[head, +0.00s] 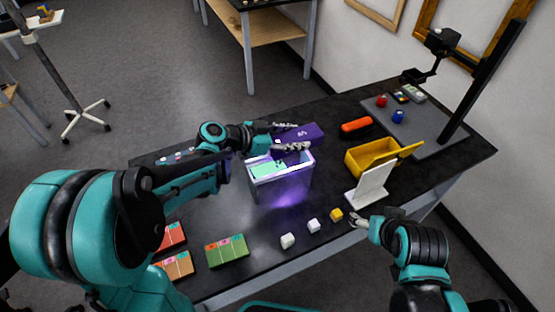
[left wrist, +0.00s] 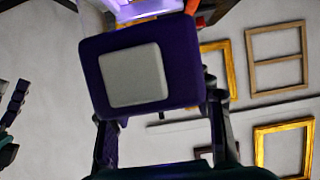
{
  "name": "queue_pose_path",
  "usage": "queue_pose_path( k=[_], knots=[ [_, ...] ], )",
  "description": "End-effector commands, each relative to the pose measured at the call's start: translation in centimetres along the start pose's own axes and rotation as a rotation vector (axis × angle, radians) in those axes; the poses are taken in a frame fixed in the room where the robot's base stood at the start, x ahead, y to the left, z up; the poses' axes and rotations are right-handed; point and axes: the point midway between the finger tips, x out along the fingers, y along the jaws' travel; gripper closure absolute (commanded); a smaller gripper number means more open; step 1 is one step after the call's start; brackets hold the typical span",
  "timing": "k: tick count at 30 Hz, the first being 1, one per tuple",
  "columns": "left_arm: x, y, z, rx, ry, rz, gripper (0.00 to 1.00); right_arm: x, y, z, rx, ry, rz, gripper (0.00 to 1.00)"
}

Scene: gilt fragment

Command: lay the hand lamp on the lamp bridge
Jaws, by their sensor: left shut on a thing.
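My left gripper (head: 291,147) is shut on a purple block-like thing (head: 303,134), which I take for the hand lamp. In the left wrist view, the lamp (left wrist: 137,70) fills the middle between the fingers and shows a pale grey square panel. In the head view it is above and just behind a white-rimmed open frame (head: 310,168), likely the lamp bridge. Violet light glows on its front, and a pale green piece shows inside. Whether lamp and frame touch is unclear. My right gripper (head: 362,221) is beside a white stand; its finger opening is unclear.
A yellow open bin (head: 370,153), a white upright stand (head: 371,186) and an orange bar (head: 356,125) are to the right. Small white and yellow cubes (head: 313,225) lie in front. Coloured tiles (head: 227,250) lie front left. A grey board with a black post (head: 425,125) stands back right.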

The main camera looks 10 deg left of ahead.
Motion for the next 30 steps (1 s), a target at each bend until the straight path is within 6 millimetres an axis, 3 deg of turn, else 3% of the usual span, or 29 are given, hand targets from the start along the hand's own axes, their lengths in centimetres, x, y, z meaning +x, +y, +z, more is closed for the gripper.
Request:
queue_pose_path(
  k=[3, 9, 18, 30],
  knots=[
    [-1.6, -0.5, 2.5, -0.003, 0.002, -0.004, 0.89, 0.8, 0.0, 0.6, 0.000, 0.000, 0.000, 0.25],
    [-2.9, -0.7, 4.0, -0.001, 0.001, -0.001, 0.89, 1.1, 0.0, 0.8, 0.000, 0.000, 0.000, 0.25],
    [-1.5, -0.7, 7.5, 0.000, 0.002, 0.000, 0.89, 2.6, 0.0, 1.9, 0.000, 0.000, 0.000, 0.25],
    [-1.3, -0.6, 8.1, 0.000, 0.002, 0.000, 0.89, 2.9, 0.0, 2.0, 0.000, 0.000, 0.000, 0.25]
  ],
)
